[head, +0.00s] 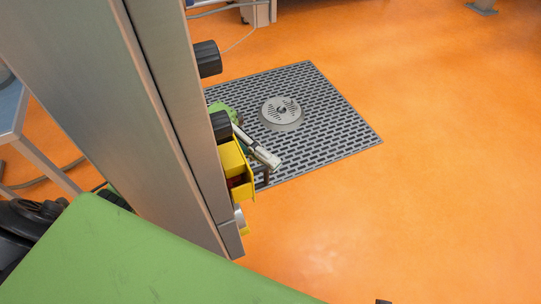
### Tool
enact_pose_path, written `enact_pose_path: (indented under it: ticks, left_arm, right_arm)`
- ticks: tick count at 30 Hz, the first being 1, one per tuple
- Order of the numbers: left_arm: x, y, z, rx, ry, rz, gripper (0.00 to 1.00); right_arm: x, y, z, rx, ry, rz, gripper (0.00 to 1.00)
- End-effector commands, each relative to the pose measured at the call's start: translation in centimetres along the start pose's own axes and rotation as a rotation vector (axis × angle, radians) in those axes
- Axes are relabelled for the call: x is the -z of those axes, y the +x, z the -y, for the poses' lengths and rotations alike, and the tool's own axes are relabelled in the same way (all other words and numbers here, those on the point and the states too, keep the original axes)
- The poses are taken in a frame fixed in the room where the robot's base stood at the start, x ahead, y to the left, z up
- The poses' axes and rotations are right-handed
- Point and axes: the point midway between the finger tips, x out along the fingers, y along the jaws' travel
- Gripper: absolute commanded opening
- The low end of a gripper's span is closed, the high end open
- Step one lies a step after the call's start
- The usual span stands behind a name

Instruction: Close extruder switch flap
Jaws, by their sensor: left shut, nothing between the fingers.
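The yellow extruder switch box (231,158) is on the edge of the tall steel cabinet (165,100). Its yellow flap (249,180) stands out from the box, open, with a dark red part showing inside. My left gripper (265,181) is at the end of a silver wrist, just right of the flap. Its fingers look shut and empty. The fingertips are small here, and I cannot tell whether they touch the flap. Part of my left arm is hidden behind the cabinet. My right gripper is not in view.
Black knobs (207,59) stick out from the cabinet edge. A floor grating (335,120) with a round metal drain cover (281,112) lies beyond. A table (12,108) stands at the left edge.

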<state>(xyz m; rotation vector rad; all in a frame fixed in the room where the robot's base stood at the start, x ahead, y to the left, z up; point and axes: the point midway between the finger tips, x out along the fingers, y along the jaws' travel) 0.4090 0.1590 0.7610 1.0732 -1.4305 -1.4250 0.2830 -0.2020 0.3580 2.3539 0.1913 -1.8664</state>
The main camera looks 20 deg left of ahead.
Motion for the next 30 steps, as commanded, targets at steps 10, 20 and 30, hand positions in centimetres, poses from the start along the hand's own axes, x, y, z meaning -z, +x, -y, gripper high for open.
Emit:
enact_pose_path:
  ticks: [10, 20, 30]
  left_arm:
    - [0.0, -0.2, 0.0, 0.001, -0.001, -0.001, 0.0]
    - [0.1, -5.7, -0.1, 0.002, -0.002, -0.005, 0.0]
    - [0.1, -10.5, 0.0, 0.002, -0.002, 0.008, 0.0]
  right_arm:
    - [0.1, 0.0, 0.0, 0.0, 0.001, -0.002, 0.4]
    - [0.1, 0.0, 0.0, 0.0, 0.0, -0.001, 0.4]
    - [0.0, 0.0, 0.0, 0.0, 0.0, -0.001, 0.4]
